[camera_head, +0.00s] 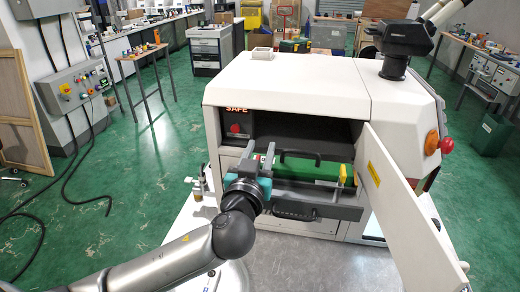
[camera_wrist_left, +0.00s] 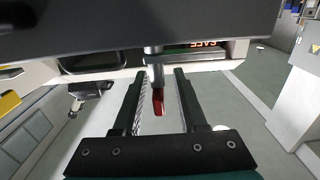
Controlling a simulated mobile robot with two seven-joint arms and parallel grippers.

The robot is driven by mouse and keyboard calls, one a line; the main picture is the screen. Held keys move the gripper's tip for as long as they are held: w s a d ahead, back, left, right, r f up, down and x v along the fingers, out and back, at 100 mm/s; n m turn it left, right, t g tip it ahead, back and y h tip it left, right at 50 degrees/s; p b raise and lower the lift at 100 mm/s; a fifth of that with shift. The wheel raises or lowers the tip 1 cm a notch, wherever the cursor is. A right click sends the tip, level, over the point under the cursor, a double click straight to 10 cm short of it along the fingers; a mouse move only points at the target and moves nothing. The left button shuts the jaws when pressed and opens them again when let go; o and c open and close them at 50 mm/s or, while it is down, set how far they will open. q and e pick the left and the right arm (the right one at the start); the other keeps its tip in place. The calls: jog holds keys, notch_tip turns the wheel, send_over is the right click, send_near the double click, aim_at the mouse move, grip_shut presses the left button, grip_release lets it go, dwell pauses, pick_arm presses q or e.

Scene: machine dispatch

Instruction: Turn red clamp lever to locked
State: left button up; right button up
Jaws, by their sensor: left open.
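The red clamp lever (camera_wrist_left: 158,101) hangs from a grey metal shaft in the left wrist view. My left gripper (camera_wrist_left: 159,76) is open, with one dark finger on each side of the lever. A gap shows on both sides, so the fingers look apart from it. In the head view my left gripper (camera_head: 260,153) is at the left front of the white machine's (camera_head: 290,85) open bay. The lever cannot be made out clearly there. My right gripper is not in view.
A green board (camera_head: 315,171) lies in the bay behind a dark drawer handle (camera_head: 295,211). The open white door (camera_head: 400,195) stands to the right. A lit SAFE sign (camera_head: 237,109) and a red button (camera_head: 235,129) are at the bay's upper left.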

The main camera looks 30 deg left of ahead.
pick_arm(q)
jog(key=shift+c, duration=0.2)
grip_shut()
